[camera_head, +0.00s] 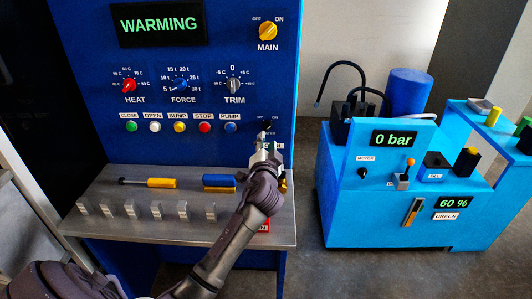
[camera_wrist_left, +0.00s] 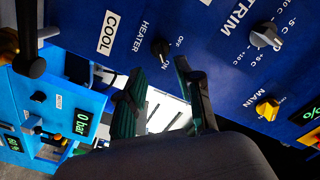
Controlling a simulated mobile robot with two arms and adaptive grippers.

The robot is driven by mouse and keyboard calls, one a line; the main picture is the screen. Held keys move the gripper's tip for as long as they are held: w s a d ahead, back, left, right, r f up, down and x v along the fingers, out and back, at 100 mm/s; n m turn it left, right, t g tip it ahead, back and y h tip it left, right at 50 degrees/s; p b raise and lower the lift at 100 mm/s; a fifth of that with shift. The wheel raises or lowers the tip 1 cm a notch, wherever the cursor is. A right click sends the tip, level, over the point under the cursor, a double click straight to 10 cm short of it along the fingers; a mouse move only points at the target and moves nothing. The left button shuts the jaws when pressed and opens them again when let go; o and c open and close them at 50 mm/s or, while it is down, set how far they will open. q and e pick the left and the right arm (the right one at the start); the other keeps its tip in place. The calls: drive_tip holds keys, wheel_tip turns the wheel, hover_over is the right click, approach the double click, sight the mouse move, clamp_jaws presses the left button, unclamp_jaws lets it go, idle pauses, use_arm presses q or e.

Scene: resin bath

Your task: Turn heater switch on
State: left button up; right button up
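Nothing is held, and no contact with the knob shows. My right gripper is not in view.
The display (camera_head: 160,23) reads WARMING. The blue PUMP button (camera_head: 231,127) is close left of the heater switch. The yellow MAIN knob (camera_head: 268,31) is above. A metal shelf (camera_head: 105,185) with tools juts out below. A light-blue machine (camera_head: 345,200) stands at right.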

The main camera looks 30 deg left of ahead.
use_arm(q)
drive_tip(key=v, duration=0.5)
drive_tip(key=shift+s, duration=0.15)
idle(0.3)
